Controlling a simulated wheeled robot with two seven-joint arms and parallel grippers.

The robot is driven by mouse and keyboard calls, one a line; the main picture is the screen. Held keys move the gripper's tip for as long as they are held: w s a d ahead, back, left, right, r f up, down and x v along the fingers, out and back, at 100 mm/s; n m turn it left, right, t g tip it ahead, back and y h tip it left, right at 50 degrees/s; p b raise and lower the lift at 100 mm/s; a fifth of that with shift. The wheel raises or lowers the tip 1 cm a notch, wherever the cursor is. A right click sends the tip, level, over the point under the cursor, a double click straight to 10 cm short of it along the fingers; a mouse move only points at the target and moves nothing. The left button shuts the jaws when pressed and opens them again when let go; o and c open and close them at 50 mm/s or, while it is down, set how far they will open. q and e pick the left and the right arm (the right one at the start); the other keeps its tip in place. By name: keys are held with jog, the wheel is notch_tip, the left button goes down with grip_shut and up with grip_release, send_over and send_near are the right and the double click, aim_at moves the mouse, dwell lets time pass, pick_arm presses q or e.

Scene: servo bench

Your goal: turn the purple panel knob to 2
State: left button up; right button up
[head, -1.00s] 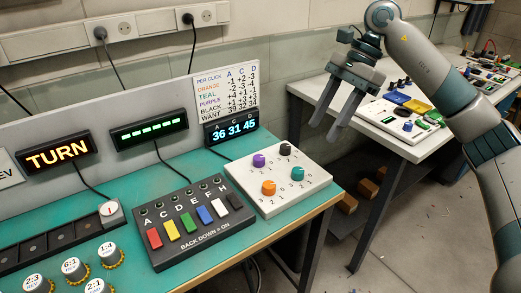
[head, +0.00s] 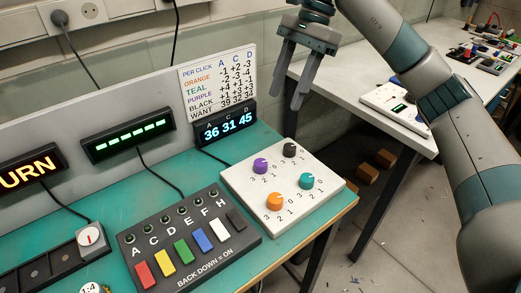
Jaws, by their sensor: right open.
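The purple knob (head: 261,166) sits at the back left of a white panel (head: 246,207) on the teal bench. Numbers 0 to 3 are printed around it; its pointer is too small to read surely. A black knob (head: 290,149), a teal knob (head: 306,181) and an orange knob (head: 276,201) share the panel. My right gripper (head: 291,98) is open and empty, fingers pointing down, above and behind the panel, apart from the knobs. My left gripper is not in view.
A display (head: 225,125) reading 36 31 45 stands behind the panel, below a chart card (head: 217,80). A black switch box (head: 188,242) with coloured rockers lies left of the panel. A white side table (head: 350,85) stands at the right.

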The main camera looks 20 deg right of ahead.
send_near(261, 162)
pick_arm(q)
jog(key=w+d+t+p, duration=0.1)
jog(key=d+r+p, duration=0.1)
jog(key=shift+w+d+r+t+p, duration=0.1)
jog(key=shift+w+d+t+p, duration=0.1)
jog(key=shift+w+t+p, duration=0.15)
pick_arm(e)
jog(key=x, duration=0.8)
jog(key=shift+f, duration=0.15)
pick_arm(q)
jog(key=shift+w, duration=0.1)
pick_arm(e)
jog(key=c, duration=1)
